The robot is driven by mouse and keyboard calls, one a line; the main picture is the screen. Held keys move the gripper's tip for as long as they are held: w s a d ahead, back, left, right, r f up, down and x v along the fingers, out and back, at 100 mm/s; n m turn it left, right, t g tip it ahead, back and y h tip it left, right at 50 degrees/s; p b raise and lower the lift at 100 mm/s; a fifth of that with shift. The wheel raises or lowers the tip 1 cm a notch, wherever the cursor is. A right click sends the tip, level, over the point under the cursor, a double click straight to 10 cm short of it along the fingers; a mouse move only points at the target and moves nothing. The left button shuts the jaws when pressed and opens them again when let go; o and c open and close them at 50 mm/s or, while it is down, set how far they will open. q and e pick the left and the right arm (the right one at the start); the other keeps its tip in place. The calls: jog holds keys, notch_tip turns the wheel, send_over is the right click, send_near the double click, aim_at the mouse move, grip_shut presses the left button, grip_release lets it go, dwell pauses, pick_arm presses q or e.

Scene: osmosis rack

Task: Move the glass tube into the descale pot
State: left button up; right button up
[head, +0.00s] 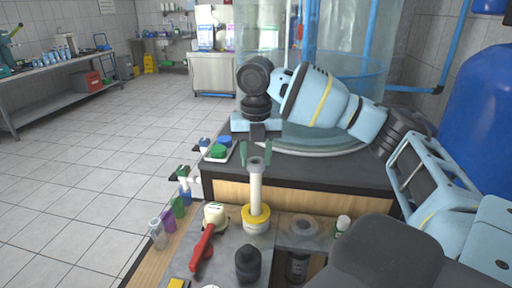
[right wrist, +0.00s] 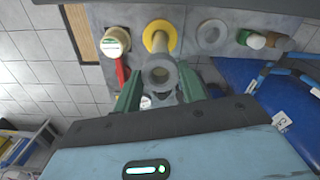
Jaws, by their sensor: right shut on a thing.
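The glass tube (head: 256,188) is a pale, upright cylinder with a grey ring-shaped top, which also shows in the right wrist view (right wrist: 160,73). Its lower end meets a yellow-ringed holder (head: 248,225) on the grey bench top; how deep it sits inside is hidden. The yellow ring also shows in the right wrist view (right wrist: 150,36). My right gripper (head: 257,152) is shut on the tube near its top, from above; its green fingers (right wrist: 160,88) flank it. I cannot tell for sure which vessel is the descale pot. My left gripper is not in view.
Right of the holder is a grey ring opening (head: 304,228). Left are a cream lidded pot (head: 215,213) and a red handle (head: 203,248). A black knob-like thing (head: 248,264) stands in front. Small bottles (head: 178,207) line the left edge. A large clear tank (head: 345,90) stands behind.

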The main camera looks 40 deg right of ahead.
aim_at(256, 199)
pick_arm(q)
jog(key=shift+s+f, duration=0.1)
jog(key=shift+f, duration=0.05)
pick_arm(e)
jog(key=shift+f, duration=1.8)
